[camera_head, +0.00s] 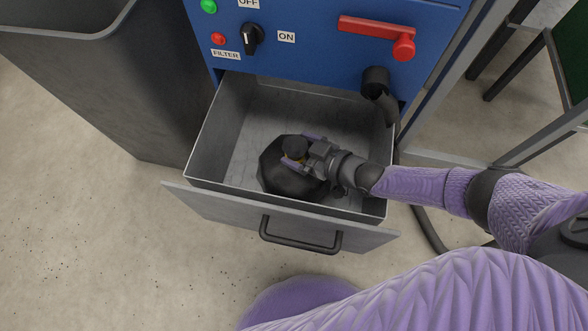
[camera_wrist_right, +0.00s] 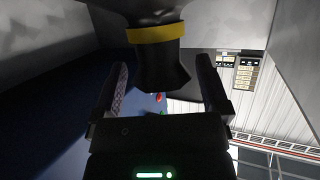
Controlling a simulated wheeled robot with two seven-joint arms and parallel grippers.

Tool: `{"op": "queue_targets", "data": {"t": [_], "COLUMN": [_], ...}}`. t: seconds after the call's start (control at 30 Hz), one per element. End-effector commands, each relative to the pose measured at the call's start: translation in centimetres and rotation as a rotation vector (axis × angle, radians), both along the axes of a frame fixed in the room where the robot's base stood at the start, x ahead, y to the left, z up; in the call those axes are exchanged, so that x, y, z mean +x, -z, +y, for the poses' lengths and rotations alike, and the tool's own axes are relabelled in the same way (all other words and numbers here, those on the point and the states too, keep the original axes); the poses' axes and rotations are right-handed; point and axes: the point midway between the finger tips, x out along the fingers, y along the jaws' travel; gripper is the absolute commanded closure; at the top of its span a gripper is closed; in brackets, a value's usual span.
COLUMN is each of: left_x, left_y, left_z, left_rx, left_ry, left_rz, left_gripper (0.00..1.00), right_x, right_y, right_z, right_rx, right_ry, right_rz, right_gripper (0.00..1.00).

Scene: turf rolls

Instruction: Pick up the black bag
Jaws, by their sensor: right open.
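The black bag (camera_head: 279,172) lies in the open grey drawer (camera_head: 235,120), toward its front. Its gathered neck has a yellow band and a dark top. My right gripper (camera_head: 293,152) reaches in from the right and is at the neck of the bag. In the right wrist view, the bag's neck (camera_wrist_right: 160,65) with its yellow band hangs between the two open fingers of the right gripper (camera_wrist_right: 163,85), with a gap visible on each side. Part of the bag is hidden under my right gripper and wrist. My left gripper is not in view.
The drawer's front panel with a black handle (camera_head: 268,233) faces me. A blue machine panel (camera_head: 300,50) with a red lever and switch stands above the drawer. A dark grey bin (camera_head: 130,90) stands left. A black hose (camera_head: 390,110) hangs at the right.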

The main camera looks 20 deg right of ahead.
Motion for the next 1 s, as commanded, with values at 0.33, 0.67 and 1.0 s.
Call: {"op": "queue_targets", "data": {"t": [0.33,0.67,1.0], "left_x": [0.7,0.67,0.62], "left_y": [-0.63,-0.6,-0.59], "left_z": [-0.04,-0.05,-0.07], "left_rx": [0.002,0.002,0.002], "left_ry": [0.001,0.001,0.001], "left_rz": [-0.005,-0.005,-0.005], "left_gripper": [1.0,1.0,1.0], "right_x": [0.46,0.44,0.43], "right_y": [0.12,0.13,0.14], "right_z": [0.31,0.29,0.27], "right_rx": [0.001,0.001,0.0], "right_ry": [0.0,0.0,0.0], "right_rz": [-0.001,-0.001,0.0], "right_gripper": [0.07,0.76,1.0]}}
